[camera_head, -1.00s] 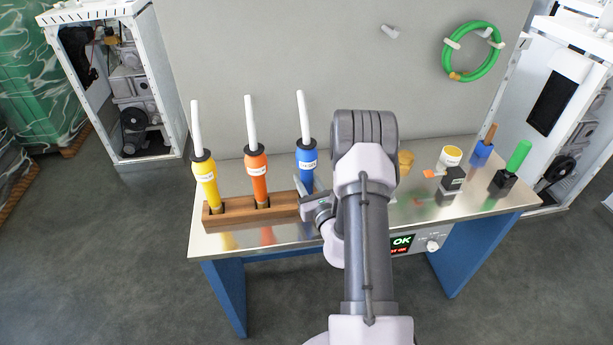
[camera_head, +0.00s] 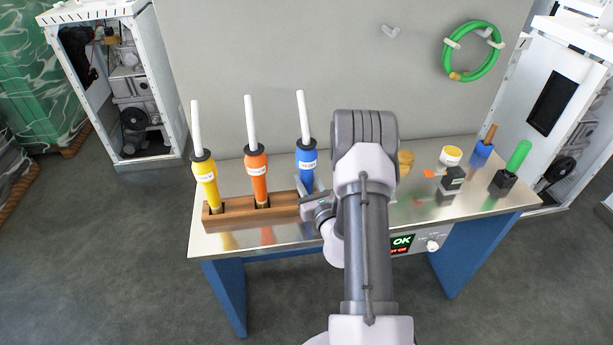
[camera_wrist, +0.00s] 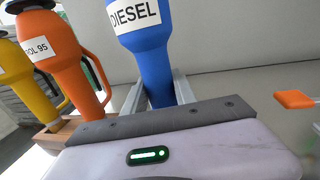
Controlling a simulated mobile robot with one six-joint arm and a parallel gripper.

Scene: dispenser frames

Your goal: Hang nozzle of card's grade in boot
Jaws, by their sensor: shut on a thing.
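The blue nozzle (camera_head: 306,162), with a white spout pointing up, has a label reading DIESEL in the wrist view (camera_wrist: 150,50). My gripper (camera_wrist: 160,92) is shut on its lower part. The orange nozzle (camera_head: 257,163) has a label ending in "OL 95", and the yellow nozzle (camera_head: 206,183) has a label I cannot read. Both stand in the wooden rack (camera_head: 235,217), left of my gripper. The blue nozzle is at the rack's right end; its foot is hidden. A small flat orange piece (camera_head: 429,173) lies on the table; whether it is the card is unclear.
The metal table (camera_head: 420,215) also holds black blocks (camera_head: 453,178) (camera_head: 503,180), a green cylinder (camera_head: 519,155), a blue holder (camera_head: 482,149) and a yellow-white roll (camera_head: 451,156) at right. A green hose coil (camera_head: 472,52) hangs on the wall panel. My arm hides the table's middle.

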